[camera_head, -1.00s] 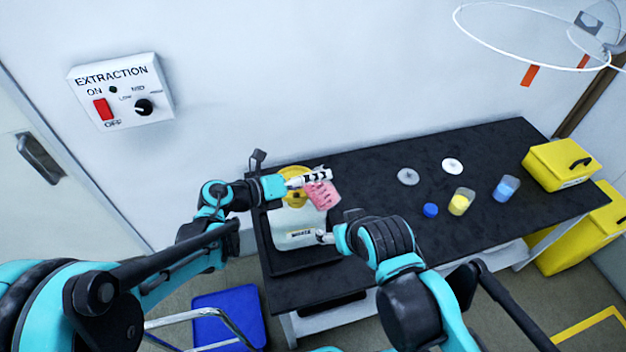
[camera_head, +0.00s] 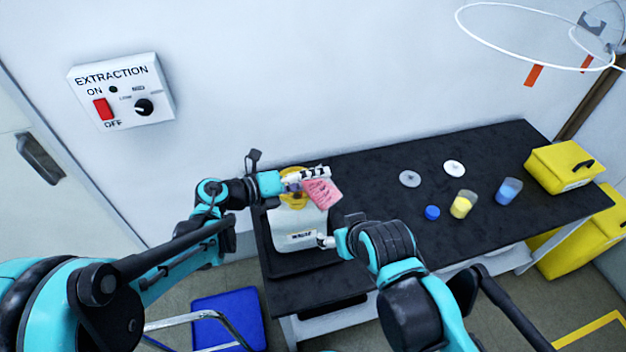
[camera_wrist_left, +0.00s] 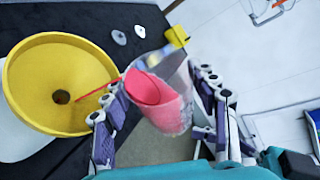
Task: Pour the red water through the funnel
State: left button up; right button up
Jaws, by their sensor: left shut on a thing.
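My left gripper (camera_head: 314,179) is shut on a clear beaker (camera_head: 323,193) of red water, held tilted above the yellow funnel (camera_head: 290,200). In the left wrist view the beaker (camera_wrist_left: 158,100) lies between both fingers, its mouth beside the funnel (camera_wrist_left: 38,75). A thin red stream (camera_wrist_left: 98,86) runs from the beaker's lip into the funnel bowl, near its dark hole. The funnel sits on a white labelled container (camera_head: 290,222), standing in a black tray (camera_head: 292,266). My right gripper (camera_head: 326,241) is at the container's lower right side; its fingers are too small to read.
To the right on the black bench (camera_head: 375,185) stand a yellow-liquid beaker (camera_head: 462,205), a blue-liquid beaker (camera_head: 508,191), a blue cap (camera_head: 432,212), a grey disc (camera_head: 409,178), a white disc (camera_head: 454,167) and a yellow case (camera_head: 563,167). A wall lies behind the bench.

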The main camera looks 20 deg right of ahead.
pick_arm(q)
jog(key=shift+r+n+b, duration=0.15)
jog(key=shift+n+b, duration=0.2)
jog(key=shift+n, duration=0.05)
jog(key=shift+w+a+n+h+b, duration=0.15)
jog(key=shift+w+n+h+b, duration=0.05)
jog(key=shift+n+h+b, duration=0.25)
jog(key=shift+g, duration=0.3)
jog(key=shift+w+n+b, duration=0.2)
jog(key=shift+n+b, duration=0.25)
jog(key=shift+b, duration=0.05)
